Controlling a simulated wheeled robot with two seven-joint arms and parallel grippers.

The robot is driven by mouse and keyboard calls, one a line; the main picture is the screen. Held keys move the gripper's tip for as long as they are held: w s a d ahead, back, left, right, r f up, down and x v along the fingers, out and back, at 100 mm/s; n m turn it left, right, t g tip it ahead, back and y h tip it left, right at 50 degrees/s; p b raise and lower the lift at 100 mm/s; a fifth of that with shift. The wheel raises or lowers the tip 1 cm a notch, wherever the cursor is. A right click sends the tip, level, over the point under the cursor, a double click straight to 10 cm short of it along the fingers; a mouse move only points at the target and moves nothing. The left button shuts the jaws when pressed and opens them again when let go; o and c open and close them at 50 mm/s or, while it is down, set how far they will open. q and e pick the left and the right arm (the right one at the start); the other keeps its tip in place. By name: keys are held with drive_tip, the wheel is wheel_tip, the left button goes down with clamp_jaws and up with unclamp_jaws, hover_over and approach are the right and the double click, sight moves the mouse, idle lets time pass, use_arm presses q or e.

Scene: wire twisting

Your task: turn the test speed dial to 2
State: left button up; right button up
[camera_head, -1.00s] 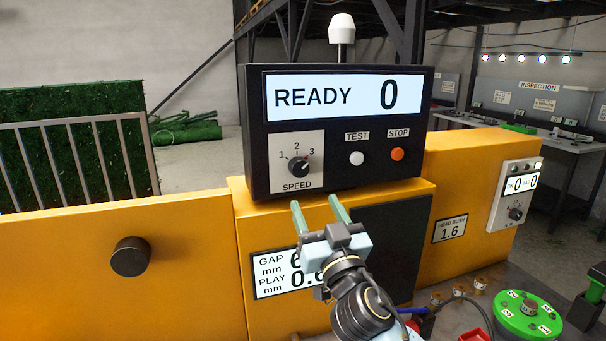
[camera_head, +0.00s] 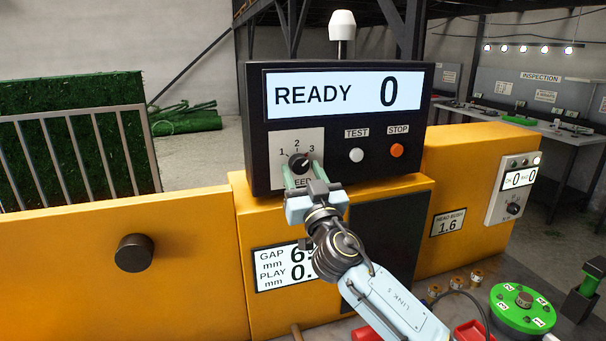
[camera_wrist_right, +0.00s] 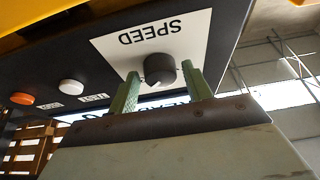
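The speed dial (camera_head: 299,163) is a black round knob on a white plate marked 1, 2 and 3, at the lower left of the dark control box (camera_head: 343,178). Its pointer seems to face the 3, though this is small. My right gripper (camera_head: 302,172) is open, with its green fingers on either side of the knob from below. In the right wrist view the knob (camera_wrist_right: 160,69) lies between the tips of the gripper (camera_wrist_right: 161,78). The right-hand finger is close to it; contact cannot be told. My left gripper is out of view.
The display (camera_head: 343,94) reads READY 0. A white TEST button (camera_head: 356,155) and an orange STOP button (camera_head: 397,150) sit right of the dial. A yellow housing (camera_head: 195,270) lies below. A green round fixture (camera_head: 510,311) stands at lower right.

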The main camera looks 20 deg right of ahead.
drive_tip(key=c, duration=0.7)
drive_tip(key=shift+n, duration=0.4)
drive_tip(key=n+y, duration=0.2)
drive_tip(key=shift+d+n, duration=0.15)
drive_tip(key=shift+n, duration=0.15)
drive_tip(key=n+y+p, duration=0.1)
drive_tip(key=n, duration=0.1)
drive_tip(key=n+g+y+p, duration=0.1)
drive_tip(key=n+p, duration=0.1)
drive_tip(key=n, duration=0.1)
drive_tip(key=shift+d+r, duration=0.2)
drive_tip(key=n+g+y+p, duration=0.1)
drive_tip(key=n+p, duration=0.2)
drive_tip(key=n, duration=0.1)
drive_tip(key=shift+d+r+y, duration=0.1)
drive_tip(key=shift+y, duration=0.3)
drive_tip(key=shift+n+g+p, duration=0.4)
drive_tip(key=shift+n+p, duration=0.3)
drive_tip(key=shift+n, duration=0.1)
drive_tip(key=shift+y, duration=0.3)
